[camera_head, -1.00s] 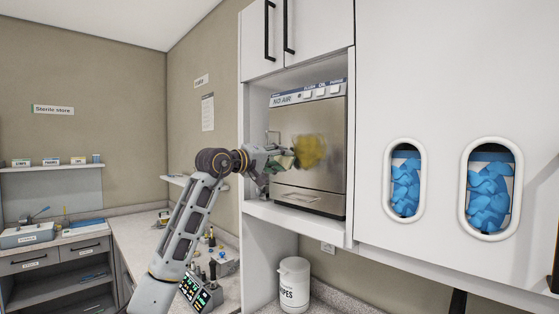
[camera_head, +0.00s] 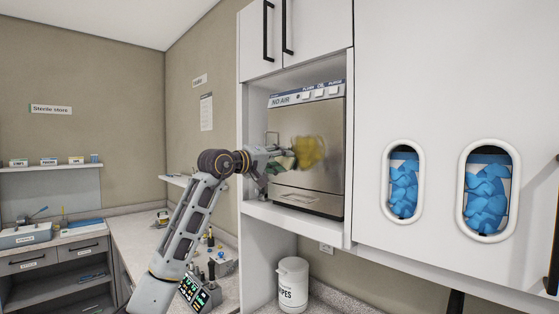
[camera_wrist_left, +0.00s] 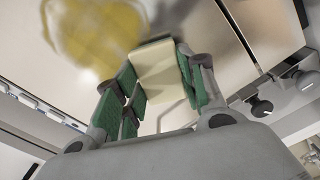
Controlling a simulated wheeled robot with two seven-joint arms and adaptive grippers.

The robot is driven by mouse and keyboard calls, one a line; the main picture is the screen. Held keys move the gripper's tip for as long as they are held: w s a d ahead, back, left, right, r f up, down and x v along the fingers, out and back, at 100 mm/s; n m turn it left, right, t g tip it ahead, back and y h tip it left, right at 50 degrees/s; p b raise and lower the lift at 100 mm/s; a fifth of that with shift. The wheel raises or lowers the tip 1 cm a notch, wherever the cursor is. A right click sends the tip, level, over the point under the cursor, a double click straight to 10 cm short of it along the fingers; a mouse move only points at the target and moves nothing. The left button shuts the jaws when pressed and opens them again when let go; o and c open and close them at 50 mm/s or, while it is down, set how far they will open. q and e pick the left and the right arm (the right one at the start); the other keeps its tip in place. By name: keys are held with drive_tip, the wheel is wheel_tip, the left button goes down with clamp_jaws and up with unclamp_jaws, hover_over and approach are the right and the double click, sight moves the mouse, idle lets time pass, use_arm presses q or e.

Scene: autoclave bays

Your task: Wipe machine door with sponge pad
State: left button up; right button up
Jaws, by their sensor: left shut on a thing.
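The machine is a steel box in a cabinet bay, with a "NO AIR" label on top. Its brushed metal door (camera_head: 325,125) is shut and carries a yellow smear (camera_head: 308,152), which also shows in the left wrist view (camera_wrist_left: 100,38). My left gripper (camera_head: 282,160) is in front of the door, just left of the smear. In the left wrist view its green-padded fingers (camera_wrist_left: 160,82) are shut on a cream sponge pad (camera_wrist_left: 157,68). The pad is beside the smear in that view; I cannot tell whether it touches the door. My right gripper is out of view.
White cabinet walls frame the bay on both sides. A white wipes tub (camera_head: 292,284) stands on the counter below. Two oval openings with blue items (camera_head: 404,185) are in the panel at right.

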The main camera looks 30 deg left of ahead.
sight(292, 160)
use_arm(q)
drive_tip(key=shift+w+d+p, duration=0.15)
drive_tip(key=shift+w+p, duration=0.15)
drive_tip(key=shift+w, duration=0.2)
idle(0.3)
drive_tip(key=shift+s+d+b, duration=0.15)
drive_tip(key=shift+s+d, duration=0.1)
drive_tip(key=shift+d, duration=0.4)
drive_tip(key=shift+s+d+b, duration=0.15)
drive_tip(key=shift+s+d, duration=0.05)
drive_tip(key=shift+d, duration=0.4)
drive_tip(key=shift+s+d, duration=0.15)
drive_tip(key=shift+d, duration=0.3)
drive_tip(key=shift+s+d, duration=0.3)
drive_tip(key=shift+d, duration=0.55)
drive_tip(key=shift+s+d, duration=0.25)
drive_tip(key=shift+d, duration=0.6)
drive_tip(key=shift+s+d+b, duration=0.1)
drive_tip(key=shift+d+b, duration=0.1)
drive_tip(key=shift+b, duration=0.1)
